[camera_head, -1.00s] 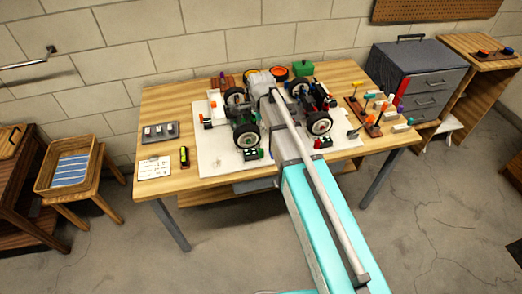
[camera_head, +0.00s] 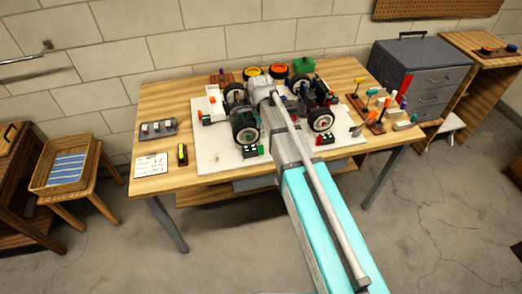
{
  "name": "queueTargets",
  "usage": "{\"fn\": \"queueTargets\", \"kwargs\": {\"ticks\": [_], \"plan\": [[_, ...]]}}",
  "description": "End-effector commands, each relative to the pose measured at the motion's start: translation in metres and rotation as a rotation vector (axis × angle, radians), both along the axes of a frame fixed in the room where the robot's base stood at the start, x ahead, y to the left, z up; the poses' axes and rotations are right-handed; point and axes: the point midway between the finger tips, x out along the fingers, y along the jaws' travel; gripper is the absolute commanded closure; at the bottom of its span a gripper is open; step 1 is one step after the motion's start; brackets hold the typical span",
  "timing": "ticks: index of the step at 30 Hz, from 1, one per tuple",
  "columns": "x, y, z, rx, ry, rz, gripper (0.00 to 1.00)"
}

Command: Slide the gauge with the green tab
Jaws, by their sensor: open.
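The gauge with the green tab (camera_head: 252,151) is a small dark block with pale marks and green at its end. It sits on the white board (camera_head: 218,158) in front of the left near wheel (camera_head: 245,132) of the racecar. A similar gauge with a red tab (camera_head: 327,139) sits by the right near wheel (camera_head: 321,119). My arm reaches across the board, between these two wheels. Its grey end is over the middle of the car and hides part of it. I cannot make out my gripper's fingers; they are hidden behind the arm or among the car parts.
A grey tray (camera_head: 158,128), a white card (camera_head: 151,166) and a yellow-black tool (camera_head: 182,154) lie at the table's left. A wooden rack with coloured handles (camera_head: 378,126) stands at the right. The table's front left is mostly clear.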

Motion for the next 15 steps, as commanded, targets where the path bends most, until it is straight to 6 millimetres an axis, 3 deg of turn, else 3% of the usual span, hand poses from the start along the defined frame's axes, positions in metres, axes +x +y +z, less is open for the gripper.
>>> {"fn": "queueTargets", "kwargs": {"ticks": [15], "plan": [[0.000,0.000,-0.044,0.000,0.000,0.000,0.40]]}}
